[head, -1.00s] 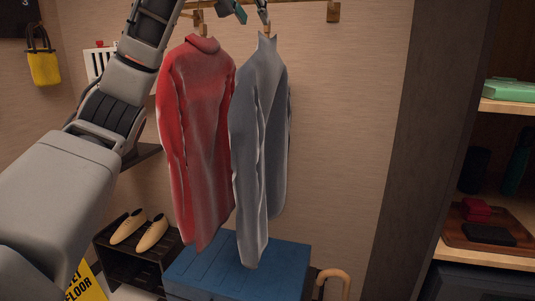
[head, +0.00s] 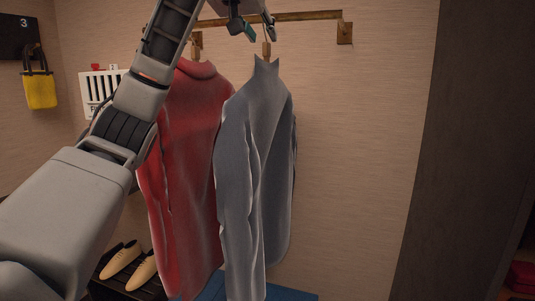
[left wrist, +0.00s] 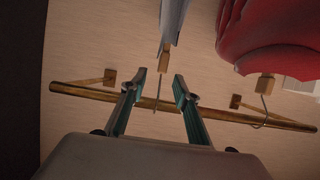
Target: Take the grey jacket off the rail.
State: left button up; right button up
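The grey jacket (head: 250,150) hangs on the rail (head: 300,16) by a wooden hanger (head: 267,48), in front of the wall. In the left wrist view, the jacket's edge (left wrist: 173,18) shows above the hanger's wooden neck (left wrist: 164,60), with its thin hook running down to the rail (left wrist: 80,92). My left gripper (head: 254,30) is at the top of the hanger. In the left wrist view my left gripper (left wrist: 160,78) is open, one finger on each side of the hook, with gaps between. My right gripper is not in view.
A red jacket (head: 190,170) hangs close at the left of the grey one; its hanger hook (left wrist: 263,112) is right of my fingers in the wrist view. Below are a blue box (head: 292,292) and shoes (head: 122,262). A dark panel (head: 455,150) stands at the right.

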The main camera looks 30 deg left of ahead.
aim_at(266, 42)
pick_arm(q)
jog(key=p+x, duration=0.1)
jog(key=x, duration=0.1)
jog(key=p+x, duration=0.1)
jog(key=x, duration=0.2)
jog(key=shift+a, duration=0.25)
jog(key=shift+w+f, duration=0.15)
jog(key=shift+w, duration=0.25)
grip_shut()
jog(key=shift+a, duration=0.1)
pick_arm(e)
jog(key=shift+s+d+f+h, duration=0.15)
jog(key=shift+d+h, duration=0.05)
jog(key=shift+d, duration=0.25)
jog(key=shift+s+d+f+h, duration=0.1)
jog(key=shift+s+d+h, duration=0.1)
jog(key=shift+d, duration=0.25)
